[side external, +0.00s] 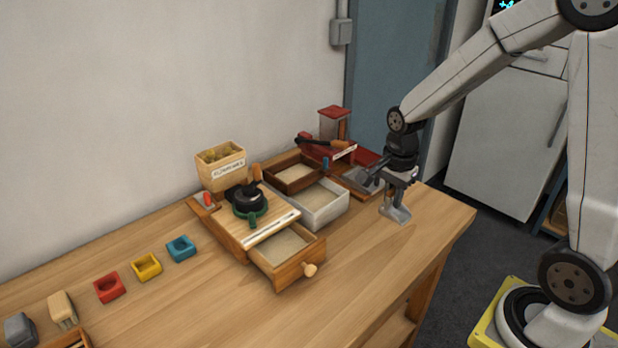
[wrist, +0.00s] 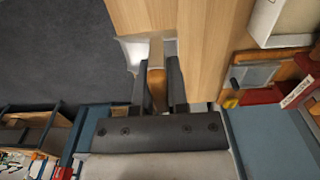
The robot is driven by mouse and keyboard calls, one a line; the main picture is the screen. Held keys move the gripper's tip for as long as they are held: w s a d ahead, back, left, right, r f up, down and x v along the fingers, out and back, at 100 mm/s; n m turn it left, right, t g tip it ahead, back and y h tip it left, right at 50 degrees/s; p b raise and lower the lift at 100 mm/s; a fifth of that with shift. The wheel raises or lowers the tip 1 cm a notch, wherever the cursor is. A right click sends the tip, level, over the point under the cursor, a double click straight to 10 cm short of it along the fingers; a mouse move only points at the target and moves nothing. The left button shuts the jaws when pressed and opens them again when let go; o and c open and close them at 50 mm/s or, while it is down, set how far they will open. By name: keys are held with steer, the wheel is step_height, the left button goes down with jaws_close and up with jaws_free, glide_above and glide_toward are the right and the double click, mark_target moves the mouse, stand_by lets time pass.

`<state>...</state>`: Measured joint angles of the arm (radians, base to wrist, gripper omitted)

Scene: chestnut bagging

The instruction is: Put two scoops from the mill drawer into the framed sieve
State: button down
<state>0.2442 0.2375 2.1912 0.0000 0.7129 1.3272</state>
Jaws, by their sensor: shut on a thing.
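My gripper (side external: 388,186) is shut on the handle of a scoop (side external: 397,213) near the table's right end. The scoop is pale metal, with its bowl low at the tabletop; I cannot tell whether it touches. In the wrist view my gripper's fingers (wrist: 158,82) clasp its wooden handle (wrist: 156,50), and part of the white bowl (wrist: 133,52) shows. The mill drawer (side external: 285,277) is pulled out at the front of the wooden mill and holds pale meal. A brown wooden-framed box (side external: 283,182), which looks like the framed sieve, stands behind a white bin (side external: 326,215).
The mill carries a black crank part (side external: 248,197) and a labelled hopper (side external: 221,170). A red device (side external: 335,112) and a metal tray (side external: 360,182) stand at the back right. The front right tabletop is clear.

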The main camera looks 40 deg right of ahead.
steer(key=shift+w, duration=0.15)
stand_by(0.5)
steer(key=shift+w+a+n, duration=0.45)
steer(key=shift+n, duration=0.05)
steer(key=w+a+n+y, duration=0.2)
steer(key=w+a+n, duration=0.4)
steer(key=a+n, duration=0.2)
steer(key=w+a+n+y, duration=0.2)
steer(key=w+a+n, duration=0.4)
steer(key=a+n, duration=0.3)
steer(key=a, duration=0.3)
steer(key=shift+w, duration=0.15)
steer(key=shift+d+f, duration=0.1)
steer(key=shift+f, duration=0.15)
